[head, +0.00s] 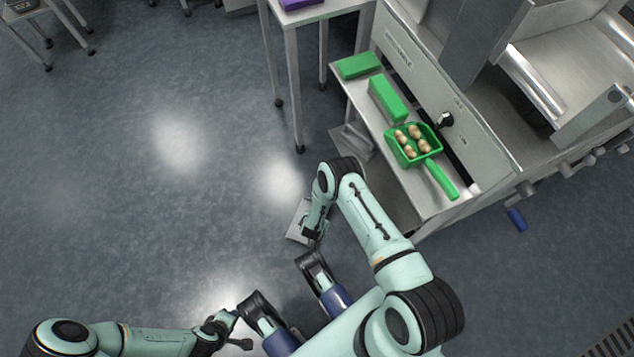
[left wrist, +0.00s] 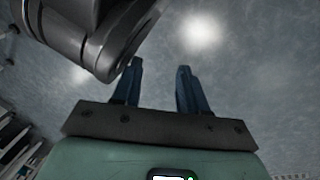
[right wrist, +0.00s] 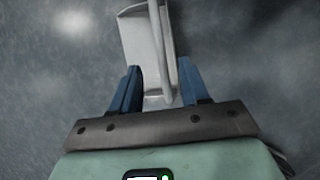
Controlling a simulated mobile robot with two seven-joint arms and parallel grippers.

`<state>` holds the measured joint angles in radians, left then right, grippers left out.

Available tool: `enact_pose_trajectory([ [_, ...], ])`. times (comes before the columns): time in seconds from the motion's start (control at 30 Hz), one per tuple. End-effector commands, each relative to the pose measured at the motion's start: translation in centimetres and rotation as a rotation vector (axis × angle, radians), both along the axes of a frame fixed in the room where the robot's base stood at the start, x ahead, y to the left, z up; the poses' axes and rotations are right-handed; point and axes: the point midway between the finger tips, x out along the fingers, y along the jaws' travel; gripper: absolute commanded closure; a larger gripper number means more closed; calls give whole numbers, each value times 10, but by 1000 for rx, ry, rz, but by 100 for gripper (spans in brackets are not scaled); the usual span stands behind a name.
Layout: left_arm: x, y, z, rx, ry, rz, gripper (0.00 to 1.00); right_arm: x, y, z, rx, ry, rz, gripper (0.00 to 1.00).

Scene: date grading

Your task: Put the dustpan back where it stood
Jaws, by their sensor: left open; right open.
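A pale grey dustpan (head: 297,224) lies on the floor in the head view, partly hidden by my right forearm. In the right wrist view the dustpan (right wrist: 143,45) is ahead of the fingers, its thin handle running down towards the gap between them. My right gripper (right wrist: 158,82) is open; I cannot tell whether the handle is between the fingers or below them. In the head view the right gripper (head: 312,240) is beside the dustpan. My left gripper (left wrist: 157,75) is open and empty above bare floor, at the lower left of the head view (head: 240,340).
A steel bench shelf (head: 433,208) at the right holds a green scoop (head: 436,150) with several dates and two green blocks (head: 388,98). A grey object (head: 355,142) is beneath the shelf. A small table (head: 298,90) stands behind. The floor (head: 130,180) at left is clear.

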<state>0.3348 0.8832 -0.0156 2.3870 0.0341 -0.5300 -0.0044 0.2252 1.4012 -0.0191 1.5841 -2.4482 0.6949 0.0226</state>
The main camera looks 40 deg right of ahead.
Motion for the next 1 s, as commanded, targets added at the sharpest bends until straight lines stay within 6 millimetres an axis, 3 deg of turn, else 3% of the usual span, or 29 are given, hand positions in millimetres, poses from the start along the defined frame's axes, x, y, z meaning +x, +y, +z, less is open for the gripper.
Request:
enact_pose_trajectory([
  [0.1, 15, -2, 15, 2, -50, -4, 57, -5, 6, 19, 1, 0, 0, 55],
  [0.3, 25, -3, 22, 5, -85, -4, 57, -8, 9, 29, 0, -1, 0, 55],
  [0.87, 25, -4, 22, 4, -85, -4, 57, -9, 9, 29, 0, 0, -1, 55],
  [1.0, 20, -6, 35, -3, -75, -9, 57, -9, 9, 44, -1, -5, -1, 55],
])
